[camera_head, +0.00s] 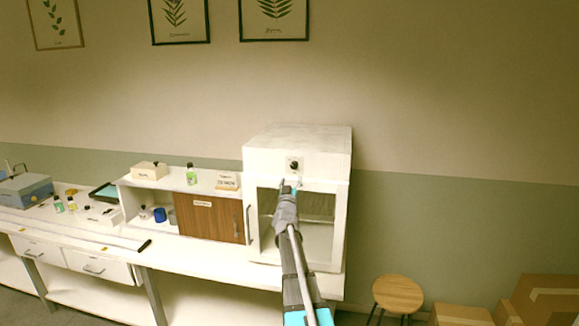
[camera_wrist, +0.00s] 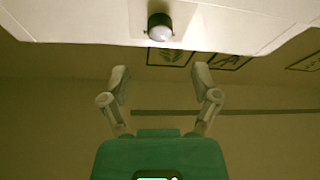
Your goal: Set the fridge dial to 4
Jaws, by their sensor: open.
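The fridge (camera_head: 315,149) is a white box with a glass door, standing at the right end of the bench. Its dial (camera_head: 294,165) is a small dark knob on a pale plate above the door. In the wrist view the dial (camera_wrist: 160,27) shows as a dark round knob with a light end, at the top centre. My gripper (camera_head: 290,187) is just below the dial in the head view and hides part of the door. In the wrist view my gripper (camera_wrist: 160,78) has its two fingers spread, with nothing between them and apart from the dial. The dial's numbers are not readable.
A shelf unit with a brown sliding door (camera_head: 209,219) stands left of the fridge. A green bottle (camera_head: 191,175) and a small sign (camera_head: 227,181) are on top. A wooden stool (camera_head: 398,293) and cardboard boxes (camera_head: 545,296) stand on the floor at right.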

